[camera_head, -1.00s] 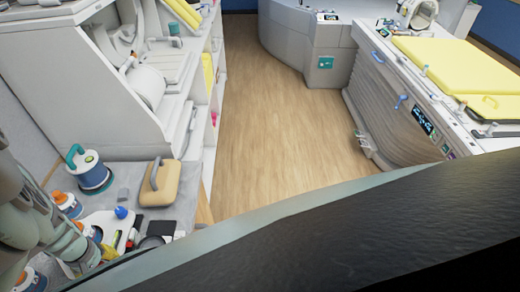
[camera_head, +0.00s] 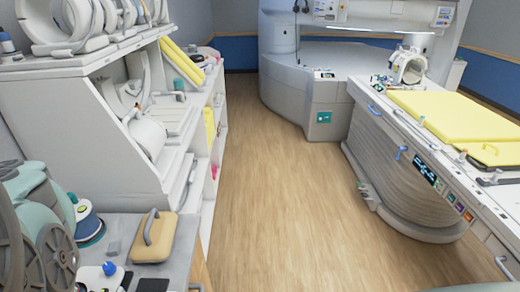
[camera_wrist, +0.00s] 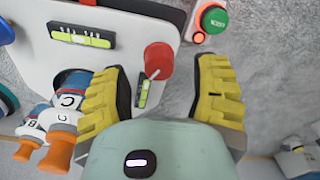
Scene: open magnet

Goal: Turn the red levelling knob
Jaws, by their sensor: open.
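The red levelling knob (camera_wrist: 158,60) shows in the wrist view on a white plate (camera_wrist: 110,45), with a thin pale pin and a small yellow-green level vial beside it. My gripper (camera_wrist: 165,72) is open. Its two yellow ribbed fingers stand left and right of the knob in the picture, with gaps on both sides. I cannot tell the depth between fingertips and knob. The knob does not show in the head view, where my arm's links cover the lower left and my gripper is not visible.
In the head view, a tan handled block (camera_head: 150,237) sits on the grey counter; the wooden floor (camera_head: 270,180) is clear.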

